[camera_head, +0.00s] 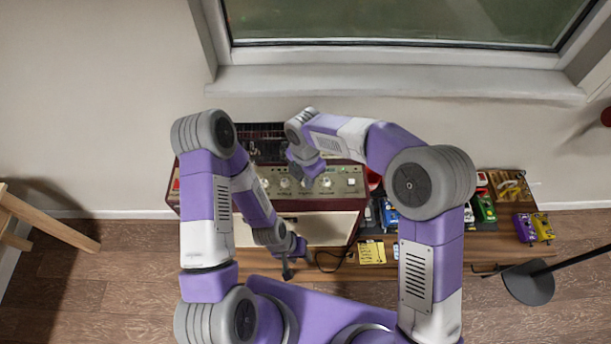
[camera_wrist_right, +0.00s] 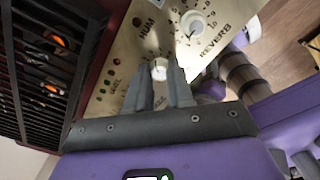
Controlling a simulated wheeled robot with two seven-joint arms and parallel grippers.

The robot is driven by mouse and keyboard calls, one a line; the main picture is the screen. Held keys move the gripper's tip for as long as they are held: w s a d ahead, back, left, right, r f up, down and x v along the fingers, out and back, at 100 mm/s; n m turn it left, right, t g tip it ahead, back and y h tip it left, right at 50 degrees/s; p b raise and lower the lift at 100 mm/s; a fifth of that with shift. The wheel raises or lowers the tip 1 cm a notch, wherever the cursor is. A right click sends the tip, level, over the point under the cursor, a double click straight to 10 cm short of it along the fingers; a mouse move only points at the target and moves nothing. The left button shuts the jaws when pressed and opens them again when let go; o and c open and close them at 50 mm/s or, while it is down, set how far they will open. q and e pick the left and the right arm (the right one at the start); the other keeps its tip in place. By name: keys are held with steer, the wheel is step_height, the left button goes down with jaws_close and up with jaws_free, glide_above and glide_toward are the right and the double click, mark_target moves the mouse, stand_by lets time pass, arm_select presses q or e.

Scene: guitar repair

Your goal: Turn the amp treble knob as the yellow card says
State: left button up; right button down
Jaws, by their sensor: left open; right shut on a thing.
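The amp (camera_head: 178,190) stands at the back of the bench, its control panel (camera_head: 343,185) carrying a row of pale knobs. My right gripper (camera_head: 308,172) is over the panel. In the right wrist view its two fingers (camera_wrist_right: 160,78) are shut on a small pale knob (camera_wrist_right: 158,66). The printing around this knob is partly hidden, so I cannot tell its name. The REVERB knob (camera_wrist_right: 193,23) is beside it, free. My left gripper (camera_head: 290,263) is open and empty in front of the amp.
Several pedals stand right of the amp, including a green one (camera_head: 484,208) and a purple one (camera_head: 524,228). A dark cable (camera_head: 330,262) lies near the card. A dark round-ended stand (camera_head: 530,284) is at the right. The dark grille (camera_wrist_right: 45,75) borders the panel.

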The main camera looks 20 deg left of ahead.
steer(key=m, duration=0.4)
steer(key=shift+m, duration=0.4)
steer(key=m, duration=0.4)
steer(key=shift+m+b, duration=0.3)
steer(key=shift+b, duration=0.1)
steer(key=m, duration=0.4)
steer(key=shift+m+b, duration=0.4)
steer(key=shift+m, duration=1.7)
steer(key=shift+r, duration=0.1)
steer(key=c, duration=1)
jaws_free()
